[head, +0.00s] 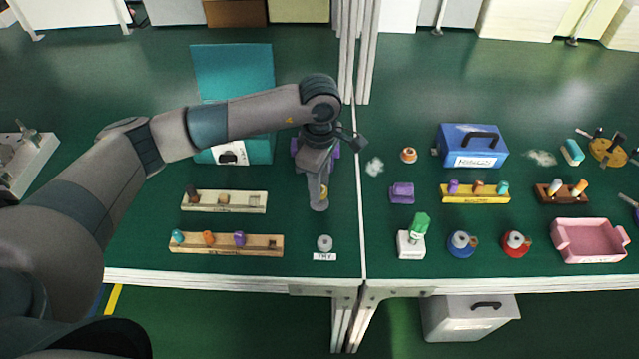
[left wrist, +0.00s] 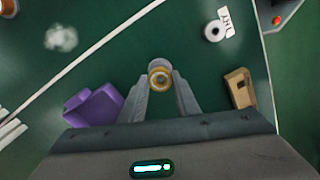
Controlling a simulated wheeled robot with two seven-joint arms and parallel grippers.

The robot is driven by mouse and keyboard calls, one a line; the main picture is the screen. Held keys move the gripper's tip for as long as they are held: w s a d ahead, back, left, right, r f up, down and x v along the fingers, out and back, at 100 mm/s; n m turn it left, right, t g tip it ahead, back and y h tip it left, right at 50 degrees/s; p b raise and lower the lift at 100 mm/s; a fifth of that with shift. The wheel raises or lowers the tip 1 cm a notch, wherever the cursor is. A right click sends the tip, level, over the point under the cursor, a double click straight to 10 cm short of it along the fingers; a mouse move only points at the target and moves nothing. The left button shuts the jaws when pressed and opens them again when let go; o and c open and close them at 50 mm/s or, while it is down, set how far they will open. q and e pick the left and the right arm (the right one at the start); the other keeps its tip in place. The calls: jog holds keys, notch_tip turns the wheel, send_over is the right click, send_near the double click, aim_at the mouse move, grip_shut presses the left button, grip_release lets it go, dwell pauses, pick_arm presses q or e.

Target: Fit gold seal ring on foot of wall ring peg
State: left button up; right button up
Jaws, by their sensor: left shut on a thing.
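My left gripper (head: 319,203) is above the green table, left of the seam between the two table halves. In the left wrist view its fingers (left wrist: 160,82) are shut on a round gold piece (left wrist: 160,74) with a grey centre, which I take to be the gold seal ring. In the head view a bit of gold (head: 325,191) shows beside the fingers. A grey ring-shaped piece (head: 324,243) stands apart, nearer the front edge, with a white label; it also shows in the left wrist view (left wrist: 214,31). I cannot tell which thing is the wall ring peg. My right gripper is not in view.
A cream rack (head: 230,208) and a tan rack (head: 265,250) with coloured pegs lie to the left. A purple block (left wrist: 97,106) is close to the gripper. Across the seam are an orange ring piece (head: 408,155), a blue box (head: 455,135) and a pink tray (head: 590,255).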

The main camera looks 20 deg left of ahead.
pick_arm(q)
jog(key=shift+b, duration=0.6)
dwell(1.0)
jog(key=shift+f+b, duration=1.7)
jog(key=shift+b, duration=0.2)
jog(key=o, duration=1.1)
jog(key=shift+r, duration=0.1)
